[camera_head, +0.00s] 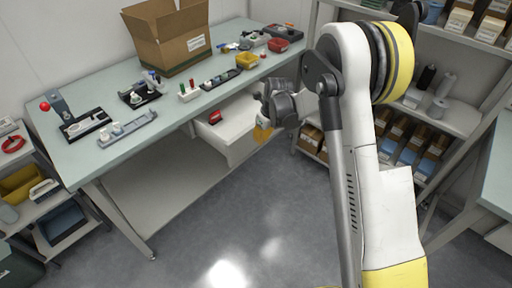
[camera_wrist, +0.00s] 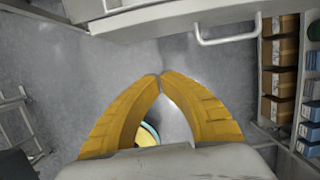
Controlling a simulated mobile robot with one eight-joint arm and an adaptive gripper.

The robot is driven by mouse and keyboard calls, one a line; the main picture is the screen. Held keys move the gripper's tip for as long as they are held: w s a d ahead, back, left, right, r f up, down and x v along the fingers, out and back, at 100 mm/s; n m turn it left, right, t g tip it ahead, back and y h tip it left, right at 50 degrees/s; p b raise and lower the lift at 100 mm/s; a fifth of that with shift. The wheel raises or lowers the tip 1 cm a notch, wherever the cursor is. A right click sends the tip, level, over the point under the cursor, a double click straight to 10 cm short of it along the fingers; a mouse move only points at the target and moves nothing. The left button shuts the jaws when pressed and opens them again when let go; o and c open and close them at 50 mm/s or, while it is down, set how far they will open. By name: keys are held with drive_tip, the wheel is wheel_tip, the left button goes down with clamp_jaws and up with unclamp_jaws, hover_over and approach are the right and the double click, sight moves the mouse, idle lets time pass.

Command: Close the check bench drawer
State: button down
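The check bench (camera_head: 170,102) has a pale green top. Its white drawer (camera_head: 240,122) is pulled out under the right part of the bench, with a red item (camera_head: 215,117) inside. My gripper (camera_head: 262,134) is at the drawer's front right end in the head view; contact cannot be told. In the wrist view, my orange fingers (camera_wrist: 160,76) meet at their tips with nothing between them. A pale bar handle (camera_wrist: 228,40) on a light panel edge, likely the drawer front, lies beyond the fingertips, apart from them in the picture. My gripper hides part of the drawer front in the head view.
A cardboard box (camera_head: 170,38), trays and small parts stand on the bench top. Shelving (camera_head: 445,110) with bins is close on the right of my arm. A small rack (camera_head: 45,195) stands at the left. The grey floor (camera_head: 215,215) before the bench is clear.

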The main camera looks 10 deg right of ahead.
sight(250, 146)
drive_tip(key=shift+w+a+f+b, duration=0.6)
drive_tip(key=shift+w+f+b, duration=0.25)
drive_tip(key=shift+f, duration=0.6)
drive_tip(key=shift+w+a+f+b, duration=0.7)
drive_tip(key=shift+w+f, duration=0.2)
drive_tip(key=shift+f, duration=0.5)
drive_tip(key=shift+w+a+f+b, duration=0.55)
drive_tip(key=shift+w+f+b, duration=0.3)
drive_tip(key=shift+f, duration=0.6)
